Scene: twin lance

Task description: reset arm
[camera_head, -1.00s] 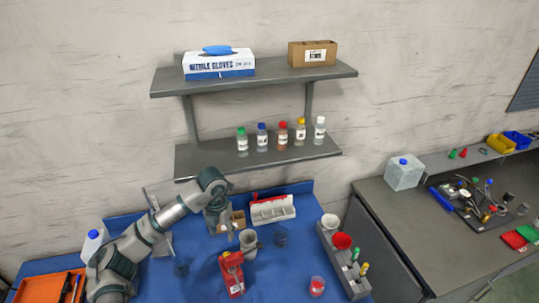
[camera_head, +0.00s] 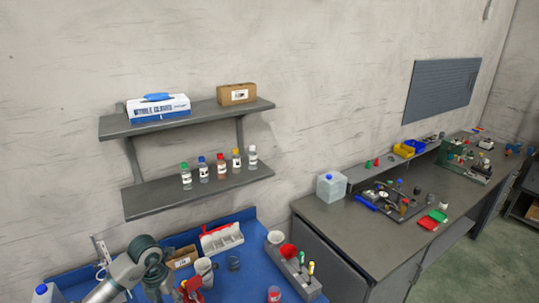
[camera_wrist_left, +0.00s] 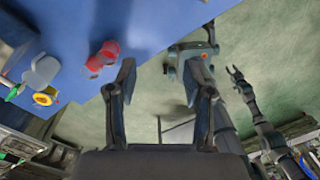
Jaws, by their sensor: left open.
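My left arm (camera_head: 130,272) comes in at the lower left of the head view, over the blue mat (camera_head: 80,277); its gripper cannot be made out there. In the left wrist view my left gripper (camera_wrist_left: 158,82) is open, with nothing between its two spread fingers. The blue mat's edge and the floor show beyond them. My right gripper (camera_wrist_left: 236,76) shows at the right of the wrist view, on a dark arm above the floor, its small fingers apart and empty. It is outside the head view.
On the mat stand a white organiser (camera_head: 222,239), a cardboard box (camera_head: 182,258), a grey rack (camera_head: 298,275) and a red object (camera_head: 192,288). A shelf with several capped bottles (camera_head: 203,172) hangs behind. A grey bench (camera_head: 335,225) with tools stands right.

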